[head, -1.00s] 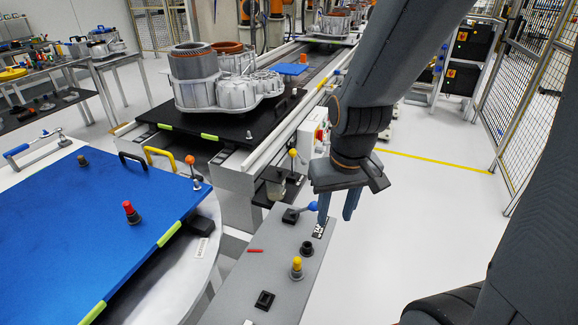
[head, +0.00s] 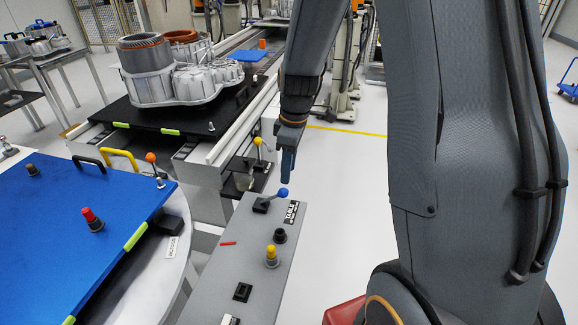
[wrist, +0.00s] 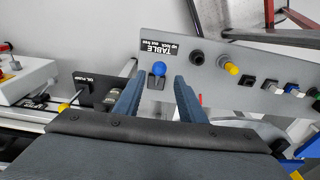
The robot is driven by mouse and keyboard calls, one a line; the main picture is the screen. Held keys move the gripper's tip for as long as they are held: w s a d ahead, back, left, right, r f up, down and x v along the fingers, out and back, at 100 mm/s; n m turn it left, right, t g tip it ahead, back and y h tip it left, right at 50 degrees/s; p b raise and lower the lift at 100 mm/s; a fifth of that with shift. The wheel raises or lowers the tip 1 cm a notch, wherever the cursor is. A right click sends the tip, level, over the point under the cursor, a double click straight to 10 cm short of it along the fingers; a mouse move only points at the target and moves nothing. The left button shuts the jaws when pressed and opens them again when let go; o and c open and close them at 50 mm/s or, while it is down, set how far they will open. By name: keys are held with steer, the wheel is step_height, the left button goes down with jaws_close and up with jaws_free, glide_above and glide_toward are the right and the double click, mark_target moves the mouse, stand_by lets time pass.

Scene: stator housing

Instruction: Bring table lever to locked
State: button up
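The table lever has a blue ball knob (head: 283,192) on a short stick, on a dark base at the far end of the grey control panel (head: 225,275). In the head view the stick leans right from its base, towards the TABLE label (head: 291,212). My gripper (head: 287,180) hangs just above the knob, fingers down, seen edge-on. In the wrist view the fingers (wrist: 159,80) are apart, with the blue knob (wrist: 159,68) centred between their tips and nothing held. Whether they touch the knob I cannot tell.
The panel also carries a black button (head: 280,236), a yellow-topped knob (head: 272,256) and a black switch (head: 242,292). A yellow-knobbed lever (head: 257,142) stands beyond the panel. A blue table (head: 60,230) lies left.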

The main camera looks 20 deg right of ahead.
mark_target(286, 189)
steer(key=shift+w+a+f+b, duration=0.1)
steer(key=shift+a+f+b, duration=0.05)
steer(key=shift+f+b, duration=1.55)
steer(key=shift+w+a+f+b, duration=0.15)
steer(key=shift+f+b, duration=0.9)
steer(key=shift+f, duration=1.2)
